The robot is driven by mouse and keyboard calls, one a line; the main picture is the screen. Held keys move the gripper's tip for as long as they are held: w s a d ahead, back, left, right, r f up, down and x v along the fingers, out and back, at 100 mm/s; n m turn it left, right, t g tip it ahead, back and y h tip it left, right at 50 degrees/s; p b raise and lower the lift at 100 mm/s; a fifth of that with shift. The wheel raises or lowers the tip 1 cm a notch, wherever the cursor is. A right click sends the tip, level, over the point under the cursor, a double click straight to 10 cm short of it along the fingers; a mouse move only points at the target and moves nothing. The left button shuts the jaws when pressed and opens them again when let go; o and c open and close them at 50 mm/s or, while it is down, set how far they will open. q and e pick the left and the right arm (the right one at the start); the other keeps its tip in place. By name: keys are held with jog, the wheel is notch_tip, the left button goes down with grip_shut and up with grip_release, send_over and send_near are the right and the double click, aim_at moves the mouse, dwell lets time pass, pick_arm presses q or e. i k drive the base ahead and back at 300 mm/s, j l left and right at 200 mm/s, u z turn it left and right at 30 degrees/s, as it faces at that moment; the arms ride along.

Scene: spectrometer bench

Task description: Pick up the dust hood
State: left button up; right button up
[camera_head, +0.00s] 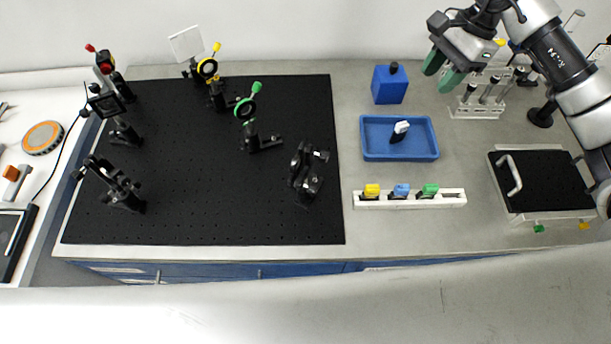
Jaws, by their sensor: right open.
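The dust hood appears to be the blue box (389,86) with a black knob on top, standing at the back of the bench, right of the black breadboard. My right gripper (442,71) comes in from the upper right. Its two green-tipped fingers are apart with nothing seen between them. It is to the right of the blue box and apart from it in the picture; its height above the bench is hard to tell. My left gripper is not in view.
A blue tray (372,150) holds a small black-and-white part (400,131). A white rack (446,199) holds yellow, blue and green pieces. Optics mounts stand on the breadboard (200,150). A black-topped unit (548,183) has a white handle.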

aim_at(390, 84)
jog(key=l+u, duration=0.4)
jog(key=k+l+u, duration=0.1)
jog(key=l+u, duration=0.15)
jog(key=u, duration=0.15)
jog(key=k+l+u, duration=0.15)
jog(key=l+u, duration=0.15)
jog(key=u, duration=0.15)
